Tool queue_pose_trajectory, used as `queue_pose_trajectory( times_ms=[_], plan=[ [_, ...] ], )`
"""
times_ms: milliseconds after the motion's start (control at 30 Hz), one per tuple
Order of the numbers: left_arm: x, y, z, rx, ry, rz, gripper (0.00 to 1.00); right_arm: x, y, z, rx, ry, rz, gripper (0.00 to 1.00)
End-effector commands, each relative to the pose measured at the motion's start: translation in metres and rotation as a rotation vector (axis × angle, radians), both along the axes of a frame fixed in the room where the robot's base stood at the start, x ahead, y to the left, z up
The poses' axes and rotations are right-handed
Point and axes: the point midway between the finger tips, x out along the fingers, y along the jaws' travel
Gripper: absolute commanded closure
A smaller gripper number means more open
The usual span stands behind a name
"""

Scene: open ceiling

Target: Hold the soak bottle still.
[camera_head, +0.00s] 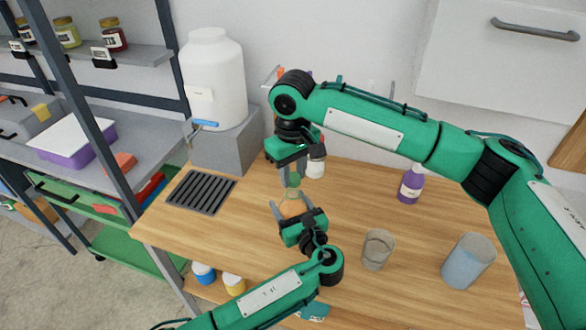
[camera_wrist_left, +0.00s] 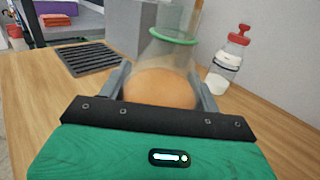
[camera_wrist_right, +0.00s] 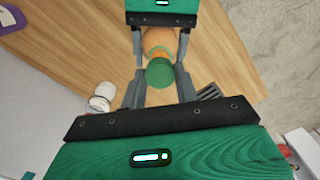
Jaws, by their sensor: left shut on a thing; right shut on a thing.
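The soak bottle (camera_head: 292,207) has an orange lower body and a green top (camera_head: 293,181). It stands upright, as far as I can tell, over the wooden counter. My left gripper (camera_head: 290,212) is shut around the orange body, which shows between its fingers in the left wrist view (camera_wrist_left: 160,88). My right gripper (camera_head: 293,178) comes down from above and is shut at the green top, seen from above in the right wrist view (camera_wrist_right: 159,73). The fingers hide parts of the bottle's sides. In the left wrist view a clear upper part rises through a green ring (camera_wrist_left: 174,37).
A red-capped bottle (camera_wrist_left: 230,60) stands behind, near the wall. A clear glass (camera_head: 377,250), a bluish cup (camera_head: 467,262) and a purple bottle (camera_head: 411,185) stand to the right. A dark drain grate (camera_head: 201,192) and a large white container (camera_head: 213,80) are at the left.

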Motion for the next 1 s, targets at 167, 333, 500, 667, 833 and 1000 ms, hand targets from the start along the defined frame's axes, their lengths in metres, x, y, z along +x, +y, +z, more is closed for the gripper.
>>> queue_pose_trajectory(
  times_ms=[167, 333, 500, 667, 833, 1000],
  plan=[
    [0.0, 0.0, 0.0, 0.0, 0.001, 0.0, 0.77, 0.0, 0.0, -0.003, 0.001, -0.001, 0.0, 0.9],
    [0.0, 0.0, 0.0, 0.0, 0.001, -0.001, 0.77, 0.0, 0.0, -0.003, 0.001, -0.001, 0.0, 0.9],
    [0.0, 0.0, 0.0, 0.0, 0.001, 0.0, 0.77, 0.0, 0.0, -0.003, 0.001, -0.001, 0.0, 0.9],
    [0.0, 0.0, 0.0, -0.001, 0.0, -0.001, 0.77, 0.0, 0.0, -0.009, 0.0, 0.0, -0.001, 0.9],
    [0.0, 0.0, 0.0, 0.0, 0.001, -0.001, 0.77, 0.0, 0.0, -0.019, 0.001, 0.001, -0.001, 0.9],
    [0.0, 0.0, 0.0, 0.0, 0.001, -0.001, 0.77, 0.0, 0.0, -0.02, 0.001, -0.001, -0.001, 0.9]
  ],
)
